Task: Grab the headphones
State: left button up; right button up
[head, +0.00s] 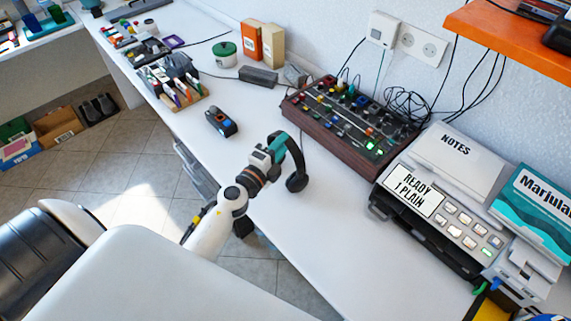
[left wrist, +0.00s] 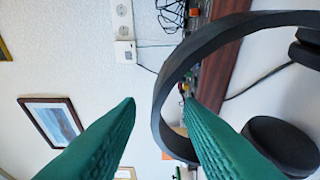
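In the left wrist view the headband (left wrist: 172,72) curves large and close, with the ear cups (left wrist: 280,145) at the right. My left gripper (head: 277,146) is at the headband. Its green fingers are apart in the left wrist view (left wrist: 160,101), and part of the band passes between them, nearer the right finger. I cannot tell whether either finger touches it. My right gripper is not in view.
A mixer with knobs (head: 350,122) stands behind the headphones. A grey printer-like machine (head: 450,215) is to the right. A small dark device (head: 221,123) lies to the left. An orange shelf (head: 510,32) juts out at upper right. The desk front (head: 310,235) is clear.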

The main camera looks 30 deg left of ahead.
pick_arm(q)
jog(key=w, duration=0.5)
jog(key=shift+r, duration=0.1)
jog(key=shift+s, duration=0.1)
grip_shut()
